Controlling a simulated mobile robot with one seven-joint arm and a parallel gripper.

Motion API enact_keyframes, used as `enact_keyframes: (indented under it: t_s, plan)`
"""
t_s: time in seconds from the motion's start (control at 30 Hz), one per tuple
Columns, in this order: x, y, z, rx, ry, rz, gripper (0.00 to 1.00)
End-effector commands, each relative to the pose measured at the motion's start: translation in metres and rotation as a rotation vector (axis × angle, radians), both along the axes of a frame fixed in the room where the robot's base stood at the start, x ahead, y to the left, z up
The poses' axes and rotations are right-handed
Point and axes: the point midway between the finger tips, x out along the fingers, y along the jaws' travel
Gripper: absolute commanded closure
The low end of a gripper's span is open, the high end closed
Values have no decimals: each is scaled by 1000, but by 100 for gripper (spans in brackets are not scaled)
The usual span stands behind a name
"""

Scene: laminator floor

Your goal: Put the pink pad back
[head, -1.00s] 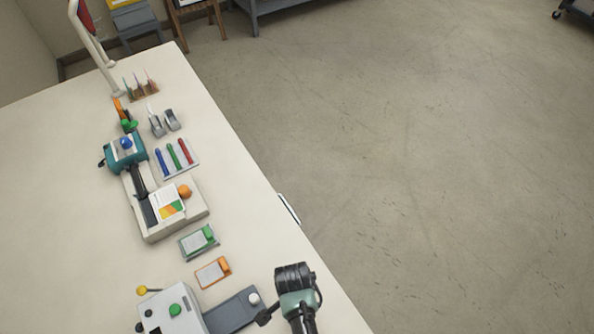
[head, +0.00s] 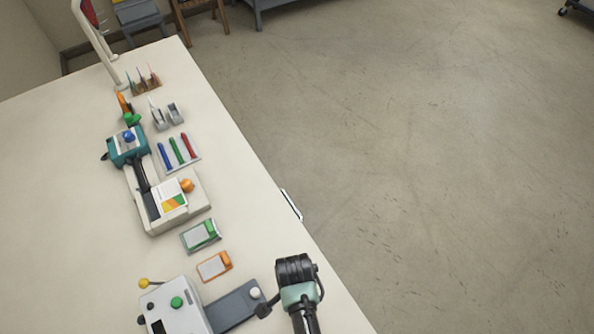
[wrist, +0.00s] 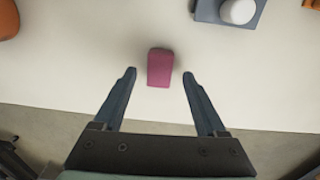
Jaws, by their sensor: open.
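The pink pad (wrist: 160,67) is a small block lying on the pale table near its edge in the wrist view. My gripper (wrist: 160,88) is open, its two dark blue fingers on either side of the pad's near end, with clear gaps on both sides. I cannot tell how high the fingers are above the table. In the head view my gripper (head: 268,308) is at the table's right edge, partly hidden by my arm, and I do not see the pink pad there.
A grey machine (head: 180,305) with a flat dark arm (head: 233,306) and white knob stands left of my gripper. Orange (head: 214,266) and green (head: 201,236) card holders lie beyond it. A marker tray (head: 178,153) and cream machine (head: 160,215) stand farther back. The far-left tabletop is clear.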

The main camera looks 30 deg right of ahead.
Motion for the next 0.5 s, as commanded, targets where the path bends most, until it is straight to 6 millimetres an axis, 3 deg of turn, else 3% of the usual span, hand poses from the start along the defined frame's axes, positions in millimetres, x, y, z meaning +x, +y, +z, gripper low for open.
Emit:
enact_keyframes:
  t_s: [0.3,0.5]
  plan:
    - [4,1,62,-1,-5,0,26]
    - [5,1,91,-1,-3,0,26]
